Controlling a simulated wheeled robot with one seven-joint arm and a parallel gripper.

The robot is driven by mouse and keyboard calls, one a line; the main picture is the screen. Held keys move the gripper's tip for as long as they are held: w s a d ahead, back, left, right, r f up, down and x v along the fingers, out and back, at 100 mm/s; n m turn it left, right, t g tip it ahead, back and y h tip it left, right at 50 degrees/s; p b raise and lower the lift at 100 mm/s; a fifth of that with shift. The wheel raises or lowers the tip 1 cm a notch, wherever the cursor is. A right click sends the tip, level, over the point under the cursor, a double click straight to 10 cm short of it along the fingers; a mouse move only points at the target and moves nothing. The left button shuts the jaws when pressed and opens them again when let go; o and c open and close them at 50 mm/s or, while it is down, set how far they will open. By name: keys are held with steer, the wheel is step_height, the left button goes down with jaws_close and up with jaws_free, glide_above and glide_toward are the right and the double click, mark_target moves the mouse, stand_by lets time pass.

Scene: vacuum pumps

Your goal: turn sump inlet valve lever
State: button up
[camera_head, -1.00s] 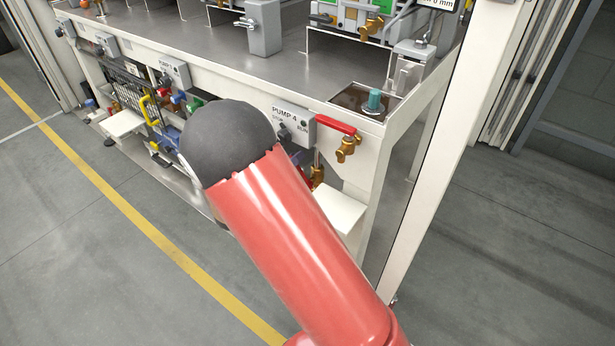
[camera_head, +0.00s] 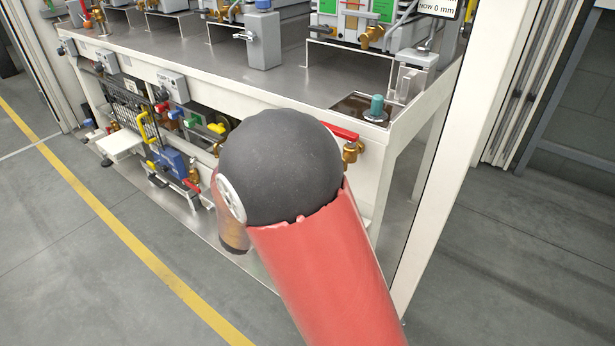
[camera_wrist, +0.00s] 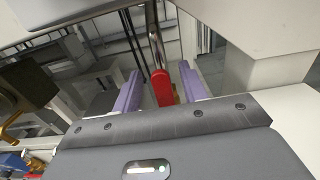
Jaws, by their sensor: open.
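In the wrist view, a red lever (camera_wrist: 162,88) points up between the two purple fingers of my gripper (camera_wrist: 159,77), which is open. Gaps show on both sides of the lever, narrower on the right. A bit of yellow shows beside its lower right. I cannot tell whether the two are the same lever.
The white bench frame (camera_head: 403,170) stands on the right. A brass fitting (camera_wrist: 28,97) is left of my gripper in the wrist view. Coloured valves and a blue pump (camera_head: 170,160) sit below the bench. The floor (camera_head: 80,240) in front is clear.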

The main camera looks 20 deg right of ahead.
steer(key=shift+v, duration=0.8)
steer(key=shift+a, duration=0.1)
steer(key=p+v, duration=0.1)
steer(key=v, duration=0.5)
steer(key=shift+p, duration=0.3)
